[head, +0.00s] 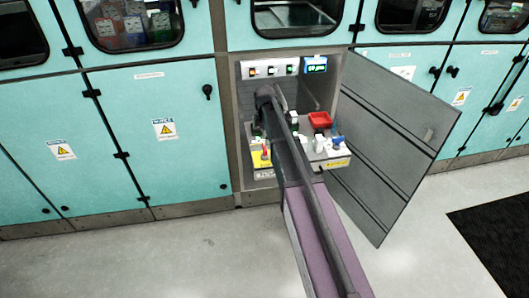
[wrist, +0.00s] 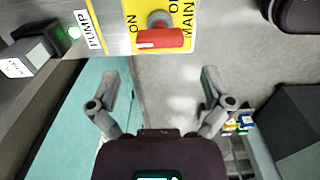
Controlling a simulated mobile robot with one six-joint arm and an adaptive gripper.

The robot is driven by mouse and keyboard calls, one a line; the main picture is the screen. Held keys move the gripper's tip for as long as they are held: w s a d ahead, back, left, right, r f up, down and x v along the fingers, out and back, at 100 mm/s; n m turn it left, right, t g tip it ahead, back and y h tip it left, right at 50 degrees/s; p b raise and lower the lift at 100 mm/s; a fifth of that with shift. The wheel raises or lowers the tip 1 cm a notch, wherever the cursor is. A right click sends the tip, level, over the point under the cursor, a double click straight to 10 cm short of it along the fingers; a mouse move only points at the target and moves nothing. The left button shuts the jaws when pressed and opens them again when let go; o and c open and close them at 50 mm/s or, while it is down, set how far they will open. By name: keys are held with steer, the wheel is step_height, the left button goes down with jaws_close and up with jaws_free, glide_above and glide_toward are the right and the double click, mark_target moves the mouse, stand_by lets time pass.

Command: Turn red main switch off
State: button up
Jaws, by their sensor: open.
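The red main switch (wrist: 165,38) sits on a yellow plate (wrist: 185,17) at the top of the wrist view. Its red bar lies sideways in that view, with a pale mark at its left end, on the side of the word ON. In the head view the switch (head: 265,153) is small, at the left of the open cabinet. My gripper (wrist: 160,85) is open and empty. Its two fingers are spread below the switch in the wrist view and apart from it. In the head view my arm reaches into the cabinet and its fingertips are hard to make out.
A grey box with a green light (wrist: 74,32) and a PUMP label stand left of the switch in the wrist view. The open cabinet door (head: 395,135) stands to the right. A red tray (head: 320,119) and several small parts sit on the cabinet shelf.

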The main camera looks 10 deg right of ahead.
mark_target(265, 147)
steer(key=shift+f+b, duration=2.8)
steer(key=shift+f, duration=0.3)
steer(key=c, duration=1)
